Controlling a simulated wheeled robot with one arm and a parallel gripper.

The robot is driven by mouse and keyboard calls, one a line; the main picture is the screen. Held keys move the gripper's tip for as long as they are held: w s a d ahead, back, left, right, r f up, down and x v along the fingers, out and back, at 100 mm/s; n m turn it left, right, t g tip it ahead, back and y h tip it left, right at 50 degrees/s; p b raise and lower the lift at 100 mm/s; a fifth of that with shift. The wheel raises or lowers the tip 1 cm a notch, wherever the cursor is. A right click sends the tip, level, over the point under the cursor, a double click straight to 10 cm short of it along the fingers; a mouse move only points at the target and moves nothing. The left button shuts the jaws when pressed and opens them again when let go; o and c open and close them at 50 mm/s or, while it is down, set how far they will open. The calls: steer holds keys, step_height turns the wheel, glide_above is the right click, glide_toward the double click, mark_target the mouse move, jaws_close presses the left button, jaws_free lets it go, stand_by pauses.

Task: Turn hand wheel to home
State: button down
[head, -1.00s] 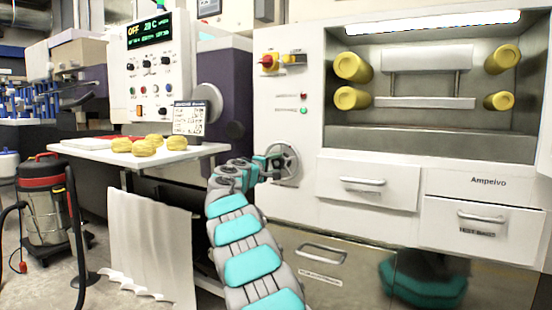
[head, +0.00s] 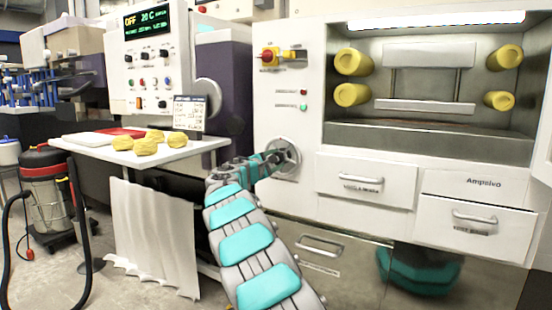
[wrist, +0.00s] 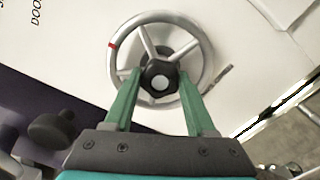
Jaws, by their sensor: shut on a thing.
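The hand wheel (head: 296,153) is a silver spoked wheel on the white machine front, partly hidden behind my gripper in the head view. In the wrist view, the hand wheel (wrist: 207,62) has a dark hub (wrist: 159,79) with a pale centre and a red mark (wrist: 112,46) on its upper-left rim. My gripper (wrist: 159,76) has its two green fingers on either side of the hub, shut on the hand wheel. In the head view, my gripper (head: 272,157) reaches the wheel from the left. Exact finger contact is hard to see.
A white side table (head: 92,152) with several yellow lumps stands left of the wheel. A red-yellow switch (head: 268,57) is above it. Drawers with handles (head: 361,180) lie to the right. A silver lever-like piece (wrist: 222,74) sits beside the rim in the wrist view.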

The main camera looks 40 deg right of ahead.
steer(key=shift+w+a, duration=0.1)
steer(key=shift+c, duration=1.1)
jaws_free()
steer(key=b+v, duration=0.1)
steer(key=v, duration=0.6)
steer(key=shift+a, duration=0.35)
steer(key=shift+s, duration=0.2)
